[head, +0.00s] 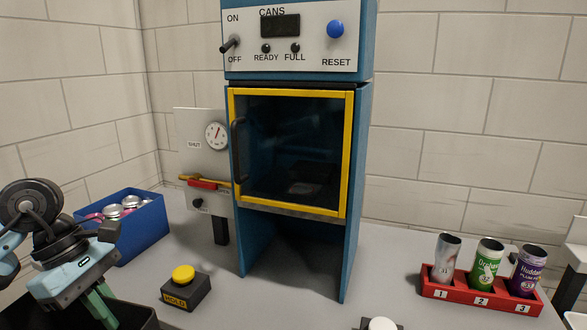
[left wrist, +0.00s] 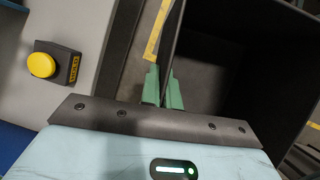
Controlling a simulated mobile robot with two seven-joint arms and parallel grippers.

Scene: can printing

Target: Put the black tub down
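A yellow HOLD button (head: 183,274) stands on the grey counter (head: 250,308). A blue bin (head: 143,228) with cans is at the left. The blue machine (head: 292,150) has its yellow-framed door shut. A red rack (head: 470,292) with three cans is at the right. A white round button (head: 382,324) is at the front.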

